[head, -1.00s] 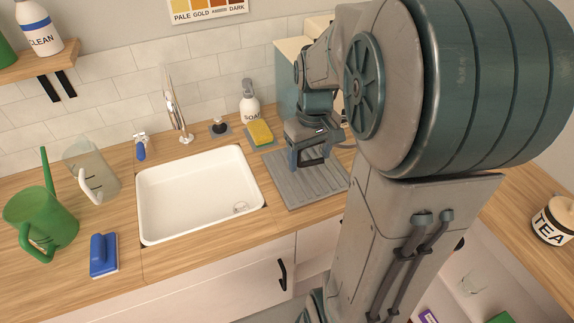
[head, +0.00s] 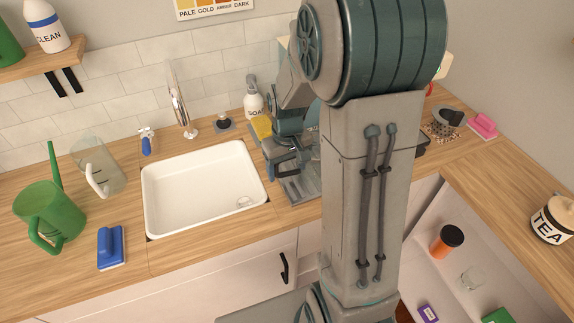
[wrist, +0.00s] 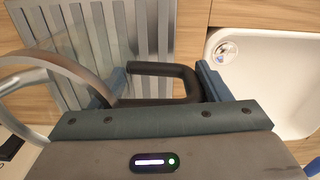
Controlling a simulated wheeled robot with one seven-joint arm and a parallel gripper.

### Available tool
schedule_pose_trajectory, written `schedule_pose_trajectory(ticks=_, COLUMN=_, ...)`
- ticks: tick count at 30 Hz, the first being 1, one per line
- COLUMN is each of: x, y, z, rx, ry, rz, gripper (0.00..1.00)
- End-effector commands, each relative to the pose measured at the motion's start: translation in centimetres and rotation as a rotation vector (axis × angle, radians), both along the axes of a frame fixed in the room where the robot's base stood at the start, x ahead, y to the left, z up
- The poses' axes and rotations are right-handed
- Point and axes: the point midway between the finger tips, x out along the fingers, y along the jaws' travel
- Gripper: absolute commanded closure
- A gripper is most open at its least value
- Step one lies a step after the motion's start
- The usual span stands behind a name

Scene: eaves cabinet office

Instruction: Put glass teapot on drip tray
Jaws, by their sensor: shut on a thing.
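My gripper (head: 284,166) is low over the left part of the ribbed grey drip tray (head: 293,190), right of the sink. In the wrist view my gripper (wrist: 165,88) has its blue fingers either side of a black U-shaped handle (wrist: 180,70) and is shut on it. I take the handle as the glass teapot's. Its clear body barely shows against the drip tray (wrist: 150,30) beyond, so I cannot tell whether it touches the tray. My arm hides the tray's right part in the head view.
The white sink (head: 205,190) is directly left of the tray. A soap bottle (head: 253,97) and yellow sponge (head: 262,127) stand behind the tray. A clear jug (head: 98,165) stands left.

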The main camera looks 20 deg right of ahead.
Motion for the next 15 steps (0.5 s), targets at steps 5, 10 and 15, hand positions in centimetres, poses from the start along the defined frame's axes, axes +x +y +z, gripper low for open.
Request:
schedule_pose_trajectory(ticks=5, x=0.01, y=-0.01, z=-0.29, rx=0.000, ry=0.000, rz=0.000, gripper=0.22)
schedule_pose_trajectory(ticks=10, x=0.01, y=-0.02, z=-0.24, rx=0.000, ry=0.000, rz=0.000, gripper=0.08)
schedule_pose_trajectory(ticks=15, x=0.01, y=-0.02, z=-0.16, rx=0.000, ry=0.000, rz=0.000, gripper=0.08)
